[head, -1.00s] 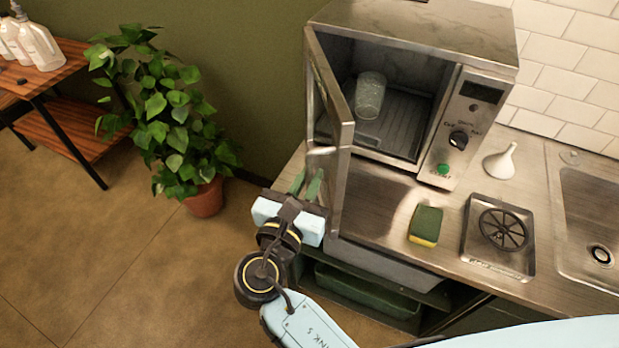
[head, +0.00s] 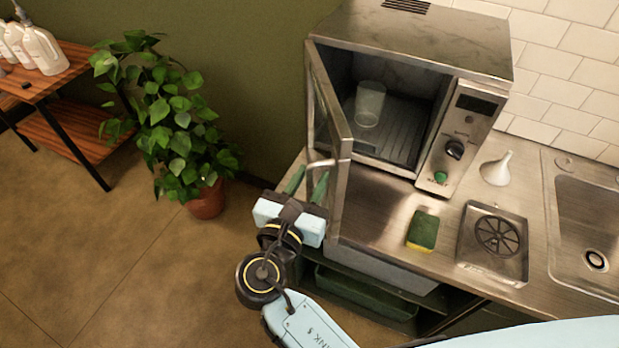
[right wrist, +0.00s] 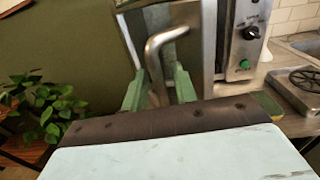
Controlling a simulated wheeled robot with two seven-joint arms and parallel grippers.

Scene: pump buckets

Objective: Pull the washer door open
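The washer (head: 420,40) is a metal box on the counter, and a glass (head: 369,104) stands inside it. Its door (head: 322,110) stands wide open, swung out to the left. The bent metal door handle (head: 321,164) is on the door's outer face; it also shows in the right wrist view (right wrist: 156,62). My right gripper (head: 307,182) is at the handle. Its green fingers are apart in the right wrist view (right wrist: 159,88), with the handle's lower leg between them and room beside it. My left gripper is not in view.
On the counter right of the door are a green and yellow sponge (head: 423,230), a white funnel (head: 497,168), a drain plate (head: 494,243) and a sink (head: 590,220). A potted plant (head: 180,130) and a shelf with bottles (head: 70,75) stand left. Floor between is free.

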